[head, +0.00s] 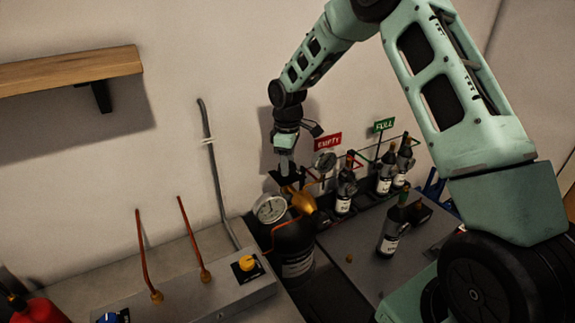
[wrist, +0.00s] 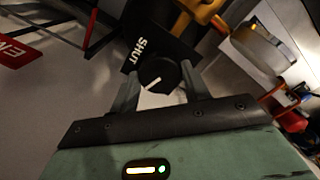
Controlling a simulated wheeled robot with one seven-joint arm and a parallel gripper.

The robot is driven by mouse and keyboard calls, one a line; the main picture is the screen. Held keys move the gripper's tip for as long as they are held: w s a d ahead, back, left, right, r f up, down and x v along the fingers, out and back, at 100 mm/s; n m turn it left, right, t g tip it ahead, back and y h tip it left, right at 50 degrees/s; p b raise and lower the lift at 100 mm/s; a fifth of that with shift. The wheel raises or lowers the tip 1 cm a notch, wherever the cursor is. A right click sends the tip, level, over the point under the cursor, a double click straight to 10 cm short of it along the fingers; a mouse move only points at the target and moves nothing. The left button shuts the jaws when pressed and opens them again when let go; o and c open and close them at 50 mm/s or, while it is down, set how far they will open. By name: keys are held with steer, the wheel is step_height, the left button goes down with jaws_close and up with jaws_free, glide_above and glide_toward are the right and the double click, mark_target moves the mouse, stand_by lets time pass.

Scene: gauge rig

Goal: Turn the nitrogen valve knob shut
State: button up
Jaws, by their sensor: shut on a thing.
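The black valve knob (wrist: 156,74) with a white pointer line shows in the wrist view, between the two fingers of my gripper (wrist: 160,70). My gripper is shut on the knob. The pointer line runs slantwise, its outer end toward the lower left. A black plate (wrist: 168,42) behind the knob carries the white word SHUT, above the knob; the line does not lie on that word. In the head view my gripper (head: 286,172) reaches down to the brass-coloured regulator (head: 303,200) on a dark cylinder (head: 293,248); the knob is hidden there.
A round gauge (head: 270,208) sits close beside my gripper. A red EMPTY sign (head: 328,142) and a green FULL sign (head: 384,125) stand to the right, with several dark bottles below. A grey box with a yellow knob (head: 246,263) is at lower left. A wooden shelf (head: 70,70) is on the wall.

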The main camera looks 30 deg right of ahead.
steer(key=m+b, duration=0.1)
steer(key=m, duration=0.2)
steer(key=shift+w+m+b, duration=0.1)
steer(key=shift+m+b, duration=0.2)
steer(key=shift+m, duration=0.1)
steer(key=m+b, duration=0.1)
steer(key=m, duration=0.2)
steer(key=shift+a+m, duration=0.1)
steer(key=shift+m, duration=0.2)
steer(key=m+b, duration=0.1)
steer(key=m, duration=0.2)
steer(key=shift+m, duration=0.3)
steer(key=shift+r+m, duration=0.15)
steer(key=shift+m, duration=1.65)
steer(key=o, duration=1)
step_height(320, 180, up, 17)
steer(key=b, duration=0.4)
steer(key=shift+r, duration=0.15)
